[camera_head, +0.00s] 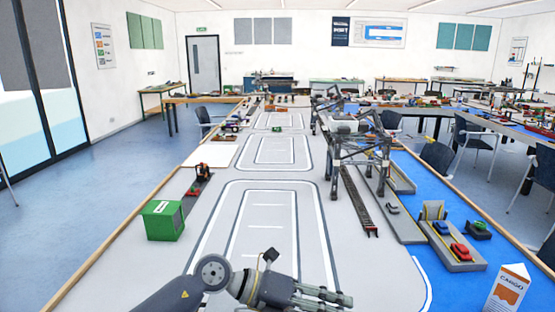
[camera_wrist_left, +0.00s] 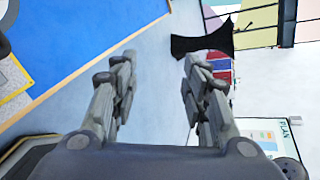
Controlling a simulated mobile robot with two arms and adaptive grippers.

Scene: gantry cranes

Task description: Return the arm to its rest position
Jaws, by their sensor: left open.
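My left arm comes in at the bottom of the head view, and its left gripper (camera_head: 345,299) points right above the near end of the grey table. In the left wrist view, the left gripper (camera_wrist_left: 158,65) shows its two fingers spread apart with nothing between them. The left gripper touches no object that I can see. My right gripper is in neither view.
A green box (camera_head: 164,221) stands at the table's left edge. Gantry cranes (camera_head: 358,165) stand right of centre. A white cargo sign (camera_head: 508,290) and a red toy car (camera_head: 461,252) are at the right. The marked middle lane (camera_head: 262,215) is clear.

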